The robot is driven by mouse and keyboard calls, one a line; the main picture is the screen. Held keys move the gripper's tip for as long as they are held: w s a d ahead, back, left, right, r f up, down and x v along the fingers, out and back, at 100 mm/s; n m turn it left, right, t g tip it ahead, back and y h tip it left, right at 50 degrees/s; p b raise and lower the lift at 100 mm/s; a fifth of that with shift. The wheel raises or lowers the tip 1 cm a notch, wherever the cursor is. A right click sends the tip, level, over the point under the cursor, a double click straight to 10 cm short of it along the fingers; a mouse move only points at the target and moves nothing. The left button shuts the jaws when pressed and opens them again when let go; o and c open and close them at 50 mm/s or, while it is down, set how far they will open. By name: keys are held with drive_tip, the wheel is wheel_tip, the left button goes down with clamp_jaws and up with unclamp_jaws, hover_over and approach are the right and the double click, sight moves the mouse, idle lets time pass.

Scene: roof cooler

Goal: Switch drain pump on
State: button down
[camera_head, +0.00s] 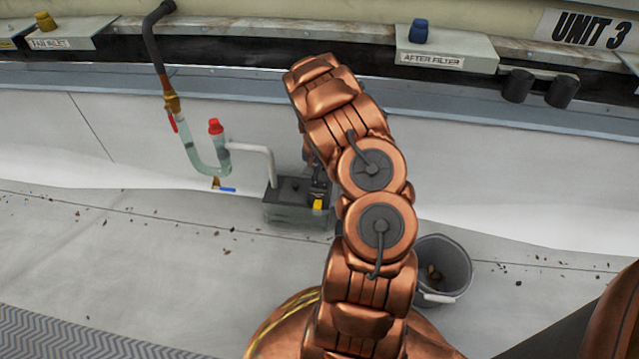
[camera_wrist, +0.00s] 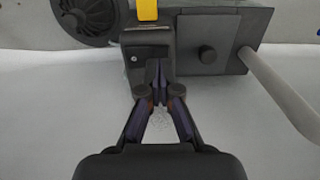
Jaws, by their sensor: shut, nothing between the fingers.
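The drain pump (camera_head: 284,212) is a dark grey box on the floor by the wall, with a clear lower part and a pale pipe at its left. A yellow part (camera_head: 318,205) is on its right end, near my arm. In the wrist view the pump (camera_wrist: 218,27) fills the upper middle, with the yellow part (camera_wrist: 147,9) at the top edge. A black block (camera_wrist: 148,53) with a small screw-like dot lies below it. My gripper (camera_wrist: 158,72) is shut and empty, its tips over this block's lower edge. I cannot tell whether they touch. The switch's position is unclear.
A clear trap pipe (camera_head: 205,163) with a red cap and blue-handled valve stands left of the pump. A grey bucket (camera_head: 456,262) stands right of my arm. The floor at left is open, with scattered debris.

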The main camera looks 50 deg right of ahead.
sight(315, 183)
drive_tip(key=shift+f, duration=0.95)
idle(0.6)
drive_tip(key=shift+r+p, duration=1.45)
drive_tip(key=shift+r, duration=2.05)
